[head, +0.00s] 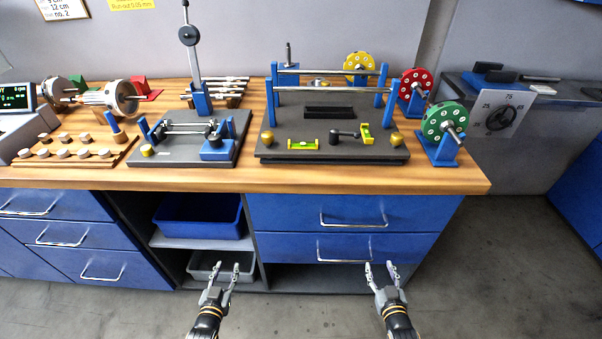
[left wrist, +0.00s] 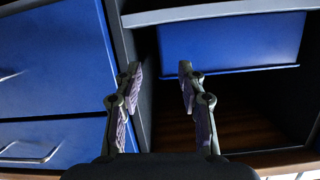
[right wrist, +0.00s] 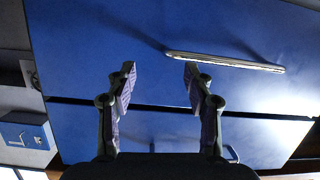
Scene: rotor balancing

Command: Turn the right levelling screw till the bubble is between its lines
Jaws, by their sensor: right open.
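The right levelling screw is a brass knob (head: 397,140) at the front right corner of the dark balancing stand (head: 330,155) on the bench. A similar brass knob (head: 268,137) is at its left. A yellow level with a green vial (head: 303,144) lies along the front, and another (head: 365,133) stands crosswise near the right knob. The bubbles are too small to judge. My left gripper (head: 225,268) and right gripper (head: 378,266) are both open and empty, low in front of the drawers, well apart from the stand. Their fingers also show in the left wrist view (left wrist: 158,68) and right wrist view (right wrist: 158,68).
A dark crank-shaped part (head: 345,134) lies between the levels. Green (head: 445,122) and red (head: 415,85) rotors stand at the right. A smaller stand (head: 180,150) is to the left. The bench edge and drawer handles (head: 352,222) are in front of my grippers.

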